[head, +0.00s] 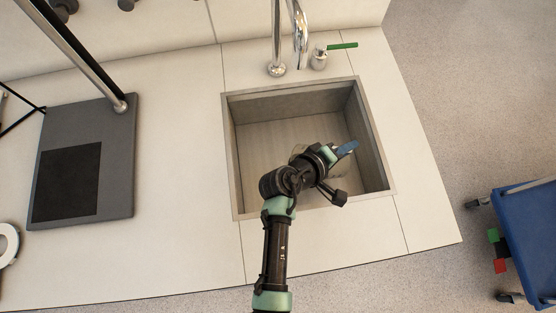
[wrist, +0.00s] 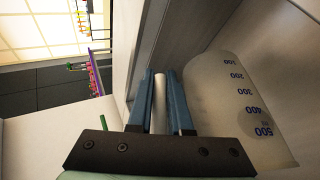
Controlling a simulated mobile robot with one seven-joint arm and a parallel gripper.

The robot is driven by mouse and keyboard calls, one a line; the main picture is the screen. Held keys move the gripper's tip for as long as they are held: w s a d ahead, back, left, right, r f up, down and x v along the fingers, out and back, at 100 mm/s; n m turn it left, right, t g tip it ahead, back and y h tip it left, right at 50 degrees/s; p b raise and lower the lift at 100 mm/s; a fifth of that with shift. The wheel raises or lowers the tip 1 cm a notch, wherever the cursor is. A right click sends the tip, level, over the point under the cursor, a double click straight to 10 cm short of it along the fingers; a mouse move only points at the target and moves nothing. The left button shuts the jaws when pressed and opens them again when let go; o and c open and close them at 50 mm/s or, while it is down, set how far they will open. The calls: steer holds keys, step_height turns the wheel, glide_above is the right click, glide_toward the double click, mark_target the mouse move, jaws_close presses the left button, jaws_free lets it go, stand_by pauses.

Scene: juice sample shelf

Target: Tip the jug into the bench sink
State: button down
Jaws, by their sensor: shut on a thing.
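The jug (wrist: 240,105) is translucent with blue graduation marks up to 500, and stands out at the right of the wrist view. My gripper (wrist: 162,75) is shut on its pale handle (wrist: 160,105), between blue fingers. The jug looks strongly tilted, close to lying on its side. In the head view my gripper (head: 346,149) is over the right half of the bench sink (head: 270,135), and the wrist hides most of the jug. The sink is a rectangular basin with a bare floor where visible. I cannot tell whether the jug holds liquid.
A chrome tap (head: 277,50) and a green-handled valve (head: 320,57) stand behind the sink. A dark grey plate (head: 115,165) with a metal post lies on the worktop (head: 180,150) at left. A blue cart (head: 530,230) stands on the floor at right.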

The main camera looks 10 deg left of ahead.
steer(key=shift+w+d+f+g+y+p, duration=0.2)
steer(key=shift+d+f+g+y+p, duration=0.2)
steer(key=shift+d+f+y+p, duration=0.55)
steer(key=w+d+r+m+g+y+p, duration=0.2)
steer(key=d+r+g+y+p, duration=0.2)
steer(key=y+p, duration=0.5)
step_height(320, 180, up, 2)
steer(key=shift+d+r+m, duration=0.15)
steer(key=shift+d+m, duration=0.1)
steer(key=shift+m, duration=0.05)
steer(key=shift+s, duration=0.1)
stand_by(1.2)
